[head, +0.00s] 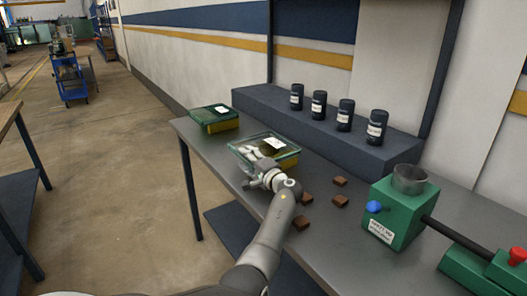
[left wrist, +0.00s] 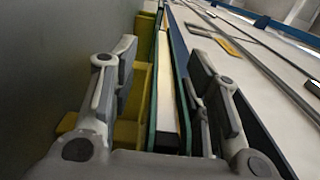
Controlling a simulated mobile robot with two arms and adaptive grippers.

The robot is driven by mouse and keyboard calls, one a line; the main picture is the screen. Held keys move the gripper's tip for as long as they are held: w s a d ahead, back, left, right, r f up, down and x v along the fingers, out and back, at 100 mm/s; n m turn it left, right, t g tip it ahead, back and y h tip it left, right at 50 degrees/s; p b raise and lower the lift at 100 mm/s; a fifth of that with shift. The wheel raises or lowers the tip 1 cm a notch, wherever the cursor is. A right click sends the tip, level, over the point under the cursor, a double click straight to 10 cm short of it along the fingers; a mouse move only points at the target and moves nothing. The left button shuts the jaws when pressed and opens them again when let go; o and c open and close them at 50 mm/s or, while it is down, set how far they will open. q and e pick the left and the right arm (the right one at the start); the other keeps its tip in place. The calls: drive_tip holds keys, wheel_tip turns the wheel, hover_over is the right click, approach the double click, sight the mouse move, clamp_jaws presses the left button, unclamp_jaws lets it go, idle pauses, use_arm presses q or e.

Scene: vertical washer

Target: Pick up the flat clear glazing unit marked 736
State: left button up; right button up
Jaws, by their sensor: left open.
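Two flat clear glazing units with green edges and white labels lie on yellow supports on the grey bench; the numbers are too small to read. The farther unit (head: 209,111) is at the bench's back left. The nearer unit (head: 278,142) is in the middle, partly hidden by my left gripper (head: 254,178). That gripper is open at the unit's front left edge. In the left wrist view, my left gripper (left wrist: 165,58) has its fingers apart, with a green-edged pane (left wrist: 182,85) and part of a yellow support (left wrist: 128,132) between them. Contact cannot be told.
Several dark jars (head: 319,104) stand on a raised blue-grey shelf (head: 270,112) along the wall. Several small brown blocks (head: 340,181) lie right of my arm. A green device with a metal cup (head: 409,180) stands at the right. The bench (head: 205,155) is clear between the units.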

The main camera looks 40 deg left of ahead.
use_arm(q)
clamp_jaws()
drive_tip(key=shift+r, duration=0.2)
idle(0.3)
